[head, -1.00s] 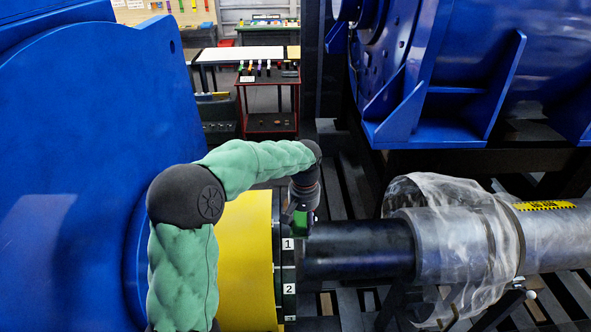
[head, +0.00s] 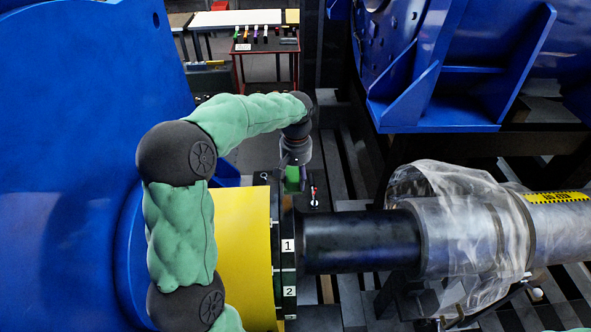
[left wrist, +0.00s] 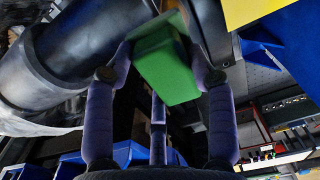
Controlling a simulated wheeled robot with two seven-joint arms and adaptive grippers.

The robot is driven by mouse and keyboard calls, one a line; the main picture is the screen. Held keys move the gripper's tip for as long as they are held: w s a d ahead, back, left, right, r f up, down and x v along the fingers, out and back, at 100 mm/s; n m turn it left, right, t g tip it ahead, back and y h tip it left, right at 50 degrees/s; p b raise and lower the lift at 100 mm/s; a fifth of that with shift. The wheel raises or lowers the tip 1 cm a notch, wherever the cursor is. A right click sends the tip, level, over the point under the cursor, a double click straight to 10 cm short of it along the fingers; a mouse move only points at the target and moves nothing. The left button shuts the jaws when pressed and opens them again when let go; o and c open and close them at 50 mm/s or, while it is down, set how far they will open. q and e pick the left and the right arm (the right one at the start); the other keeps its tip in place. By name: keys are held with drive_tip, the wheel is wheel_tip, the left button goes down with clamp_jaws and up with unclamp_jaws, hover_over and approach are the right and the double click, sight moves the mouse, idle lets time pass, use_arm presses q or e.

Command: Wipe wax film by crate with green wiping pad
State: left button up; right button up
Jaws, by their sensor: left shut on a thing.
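The green wiping pad (head: 292,179) is a small block in my left gripper (head: 294,160), just beyond the black shaft and the numbered ring. I cannot make out a wax film or a crate. My right gripper is not in view.
The black shaft (head: 360,242) runs from the numbered ring (head: 288,268) by the yellow collar (head: 243,240) to a grey pipe (head: 465,242) in clear sheeting. Blue housings stand left (head: 70,150) and upper right (head: 460,70). A red tool cart (head: 265,47) stands behind.

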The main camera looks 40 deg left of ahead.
use_arm(q)
drive_tip(key=shift+s+d+f+b, duration=0.2)
drive_tip(key=shift+f+b, duration=0.1)
drive_tip(key=shift+f, duration=0.15)
wheel_tip(320, 180, down, 3)
drive_tip(key=shift+w+a+f+b, duration=0.1)
drive_tip(key=shift+a+f+b, duration=0.1)
drive_tip(key=shift+b, duration=0.95)
drive_tip(key=shift+f+b, duration=0.55)
drive_tip(key=shift+f, duration=0.25)
drive_tip(key=shift+d+f+b, duration=0.1)
drive_tip(key=shift+f+b, duration=0.55)
drive_tip(key=shift+f, duration=0.3)
drive_tip(key=shift+s+a+r, duration=0.1)
drive_tip(key=shift+s+a, duration=1.15)
drive_tip(key=shift+a, duration=0.25)
drive_tip(key=shift+d, duration=0.1)
drive_tip(key=shift+w+d, duration=0.1)
